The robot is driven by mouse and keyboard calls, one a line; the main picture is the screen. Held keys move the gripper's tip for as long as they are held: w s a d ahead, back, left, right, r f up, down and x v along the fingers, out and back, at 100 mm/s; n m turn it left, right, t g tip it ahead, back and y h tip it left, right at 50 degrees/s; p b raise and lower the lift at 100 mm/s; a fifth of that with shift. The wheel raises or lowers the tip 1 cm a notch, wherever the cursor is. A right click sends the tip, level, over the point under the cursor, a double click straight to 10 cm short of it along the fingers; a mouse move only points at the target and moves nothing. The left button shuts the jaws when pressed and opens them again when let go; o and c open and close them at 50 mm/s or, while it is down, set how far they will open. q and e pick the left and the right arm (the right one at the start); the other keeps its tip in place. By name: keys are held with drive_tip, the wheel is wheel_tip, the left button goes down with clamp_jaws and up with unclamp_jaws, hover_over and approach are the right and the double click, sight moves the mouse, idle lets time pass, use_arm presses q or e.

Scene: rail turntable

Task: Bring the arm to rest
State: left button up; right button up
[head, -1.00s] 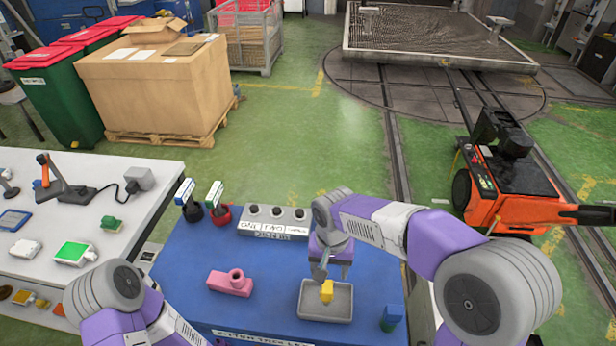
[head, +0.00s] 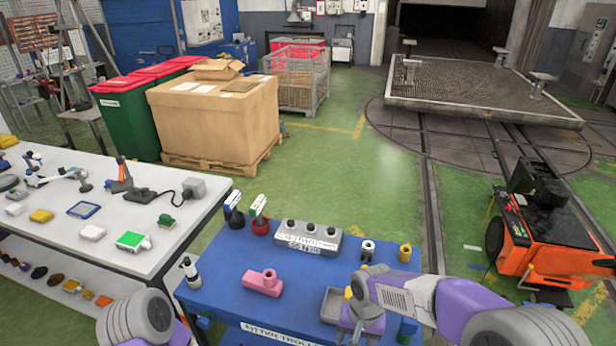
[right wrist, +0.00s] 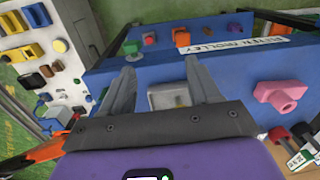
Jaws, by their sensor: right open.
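My right gripper (right wrist: 161,66) is open and empty. In the right wrist view its two grey fingers are spread, with the small grey tray (right wrist: 157,99) showing between them. In the head view my right arm comes in low from the right, and its purple wrist (head: 362,322) covers part of the tray (head: 330,304). A small yellow piece (head: 348,293) shows at the tray, apart from any finger I can see. Part of my left arm (head: 137,320) shows at the lower left; its gripper is out of view.
The blue trolley top (head: 225,285) carries a pink block (head: 263,282), a grey box with knobs (head: 307,238), a yellow ring-like part (head: 405,252) and several upright tools. A white bench (head: 75,235) stands left. An orange machine (head: 555,235) stands right.

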drive_tip(key=s+f+y, duration=0.1)
drive_tip(key=s+f, duration=0.3)
drive_tip(key=f, duration=0.4)
drive_tip(key=s+a+f+y, duration=0.1)
drive_tip(key=s+f, duration=0.4)
drive_tip(key=f, duration=0.3)
drive_tip(key=s+f+y, duration=0.1)
drive_tip(key=s+f, duration=0.3)
drive_tip(key=f, duration=0.4)
drive_tip(key=shift+s+a+f+t, duration=0.15)
drive_tip(key=shift+s+t, duration=0.15)
drive_tip(key=shift+t, duration=0.1)
